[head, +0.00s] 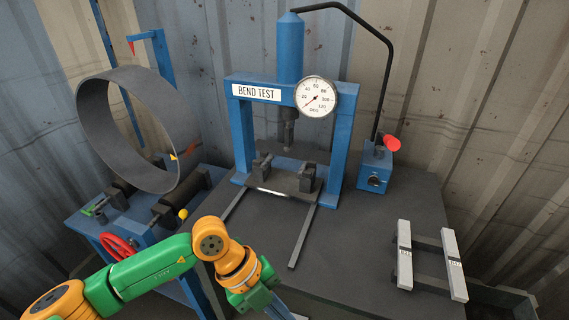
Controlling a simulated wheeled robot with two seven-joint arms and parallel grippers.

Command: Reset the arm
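My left arm, green and orange, comes in from the lower left. Its gripper (277,305) is at the bottom edge, in front of the dark bench and well short of the press. Its green body shows, with blue-grey parts below it, but the frame cuts off the tips. I cannot tell whether it is open or shut, or whether it holds anything. My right arm and gripper are not in view.
A blue bend test press (289,60) with a round dial (315,97) stands on the dark bench (345,270). A blue pump (375,168) is beside it. A rack (430,241) holds two pale bars. A grey ring (138,130) stands upright on the left machine.

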